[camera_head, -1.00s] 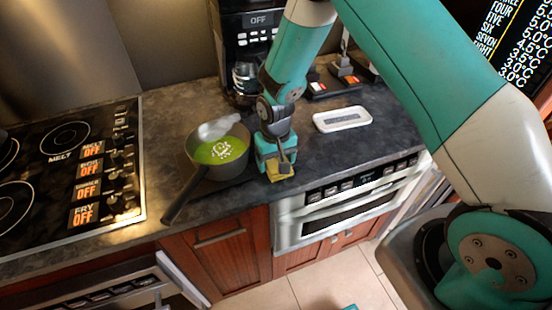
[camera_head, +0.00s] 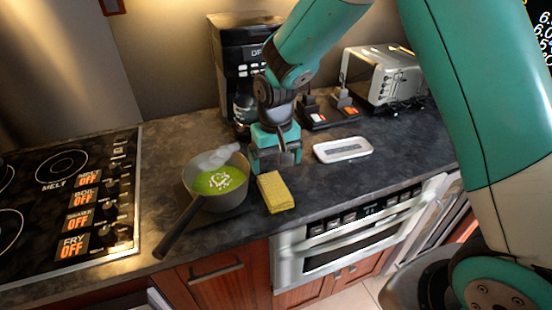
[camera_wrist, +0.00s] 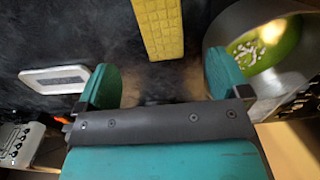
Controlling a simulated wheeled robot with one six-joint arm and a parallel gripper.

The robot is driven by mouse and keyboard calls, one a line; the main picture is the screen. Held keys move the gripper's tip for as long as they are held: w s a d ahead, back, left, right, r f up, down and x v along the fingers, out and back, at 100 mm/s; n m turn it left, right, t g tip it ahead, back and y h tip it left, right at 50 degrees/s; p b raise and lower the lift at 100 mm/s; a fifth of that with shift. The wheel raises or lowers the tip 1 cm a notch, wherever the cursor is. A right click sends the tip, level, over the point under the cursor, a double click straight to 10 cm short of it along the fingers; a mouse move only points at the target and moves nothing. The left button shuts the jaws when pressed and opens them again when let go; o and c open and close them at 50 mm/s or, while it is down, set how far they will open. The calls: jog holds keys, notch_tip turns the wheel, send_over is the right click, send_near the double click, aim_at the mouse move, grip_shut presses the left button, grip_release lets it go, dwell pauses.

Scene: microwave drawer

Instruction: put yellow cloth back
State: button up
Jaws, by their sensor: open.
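The yellow cloth (camera_head: 275,192) looks like a flat ribbed block. It lies on the dark counter between the pan and the front edge above the microwave drawer. It also shows at the top of the wrist view (camera_wrist: 159,27). My gripper (camera_head: 274,168) is just behind the cloth, low over the counter. In the wrist view its two teal fingers (camera_wrist: 163,88) are wide apart with nothing between them, and the cloth lies beyond their tips. A white tray (camera_head: 342,150) with a grey inset lies to the right, apart from the cloth; it also shows in the wrist view (camera_wrist: 55,79).
A pan (camera_head: 232,197) of green soup with a spoon stands close left of my gripper, its handle pointing to the front. The stove (camera_head: 70,190) is farther left. A coffee maker (camera_head: 238,75) and a toaster (camera_head: 385,75) stand behind. The counter right of the cloth is clear.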

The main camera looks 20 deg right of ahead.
jog(key=s+a+r+n+y, duration=0.2)
jog(key=s+r, duration=0.6)
jog(key=s, duration=0.4)
jog(key=s+a+r+n+y, duration=0.2)
jog(key=s+r+n, duration=0.3)
jog(key=s+r, duration=0.3)
jog(key=s, duration=0.4)
jog(key=shift+s+a, duration=0.2)
jog(key=shift+r, duration=0.15)
